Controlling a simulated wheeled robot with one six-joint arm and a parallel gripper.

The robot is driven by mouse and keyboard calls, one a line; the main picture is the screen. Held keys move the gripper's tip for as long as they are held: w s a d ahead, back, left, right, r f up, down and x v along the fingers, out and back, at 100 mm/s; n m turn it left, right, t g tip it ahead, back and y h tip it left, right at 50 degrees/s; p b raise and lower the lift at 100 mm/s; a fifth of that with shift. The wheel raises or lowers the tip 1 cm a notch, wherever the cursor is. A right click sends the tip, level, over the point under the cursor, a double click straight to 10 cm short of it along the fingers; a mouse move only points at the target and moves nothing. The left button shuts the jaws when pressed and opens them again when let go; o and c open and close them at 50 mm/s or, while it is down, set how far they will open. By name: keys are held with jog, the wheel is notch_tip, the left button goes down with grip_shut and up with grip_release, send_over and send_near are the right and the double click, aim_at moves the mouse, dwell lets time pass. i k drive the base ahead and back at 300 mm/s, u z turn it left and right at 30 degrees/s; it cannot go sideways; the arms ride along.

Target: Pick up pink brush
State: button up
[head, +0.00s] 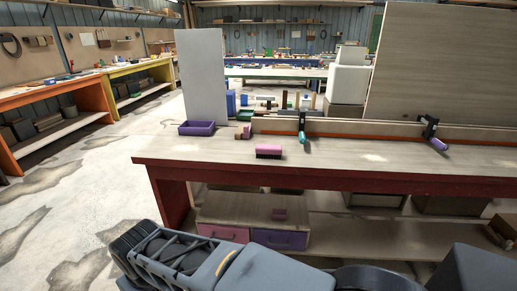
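The pink brush (269,149) lies near the front edge of the workbench top (215,155). It has a pink block body, with dark bristles along its lower side. Nothing touches it from above. My arm shows at the bottom of the head view, below and in front of the bench, well apart from the brush. Its dark, ribbed end (150,252) points to the left. I cannot make out the fingertips or whether they are open.
A purple tray (197,128) and a small pinkish-brown block (244,131) stand behind the brush. Two clamps, one with a teal handle (303,137) and one with a purple handle (438,144), hold a long strip (360,132). Drawers (222,233) sit under the bench.

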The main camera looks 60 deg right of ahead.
aim_at(264, 150)
jog(key=z, duration=0.5)
jog(key=i, duration=0.75)
jog(key=z, duration=0.75)
